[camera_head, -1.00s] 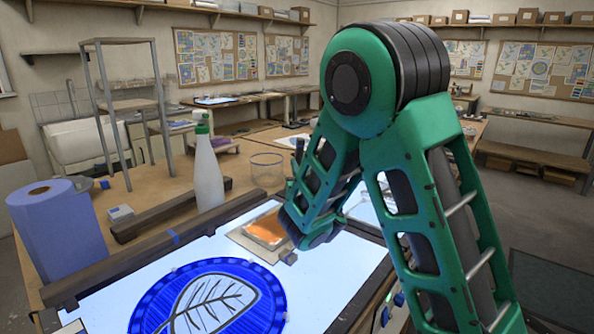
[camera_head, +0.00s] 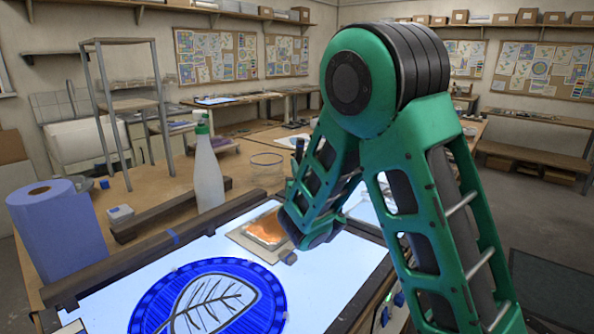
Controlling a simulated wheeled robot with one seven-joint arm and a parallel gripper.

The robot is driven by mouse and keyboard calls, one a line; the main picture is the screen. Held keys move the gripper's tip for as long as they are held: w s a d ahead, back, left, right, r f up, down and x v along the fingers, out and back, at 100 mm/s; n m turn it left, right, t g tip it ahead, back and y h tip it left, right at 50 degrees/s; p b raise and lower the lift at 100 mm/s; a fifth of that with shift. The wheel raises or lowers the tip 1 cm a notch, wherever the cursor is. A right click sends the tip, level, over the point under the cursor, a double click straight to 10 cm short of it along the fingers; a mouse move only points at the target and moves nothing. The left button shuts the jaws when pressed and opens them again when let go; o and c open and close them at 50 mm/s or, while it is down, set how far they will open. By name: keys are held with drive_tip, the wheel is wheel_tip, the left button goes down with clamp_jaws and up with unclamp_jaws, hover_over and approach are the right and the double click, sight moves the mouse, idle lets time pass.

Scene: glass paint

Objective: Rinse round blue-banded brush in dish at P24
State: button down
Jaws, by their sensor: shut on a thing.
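My green arm fills the right half of the head view and reaches down over the far right of the light table (camera_head: 340,262). My gripper is hidden behind my forearm, so its jaws and anything in them do not show. I cannot make out the round blue-banded brush. A clear round glass vessel (camera_head: 267,165) stands on the bench beyond the light table, left of my forearm. No P24 label is readable, so I cannot tell whether this is the dish. A framed tile with orange paint (camera_head: 266,229) lies just left of my wrist.
A round blue glass panel with a leaf (camera_head: 209,298) lies on the light table. A white spray bottle (camera_head: 208,175), a blue paper roll (camera_head: 58,230) and a dark wooden bar (camera_head: 165,215) stand or lie along its left and far sides.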

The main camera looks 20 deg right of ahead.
sight(302, 140)
drive_tip(key=shift+r, duration=0.1)
drive_tip(key=shift+s+d+r, duration=0.1)
drive_tip(key=shift+s+r, duration=0.05)
drive_tip(key=shift+r, duration=1)
drive_tip(key=shift+s+d+r, duration=0.1)
drive_tip(key=shift+r, duration=1.05)
drive_tip(key=shift+a+r, duration=0.1)
drive_tip(key=shift+r, duration=1.45)
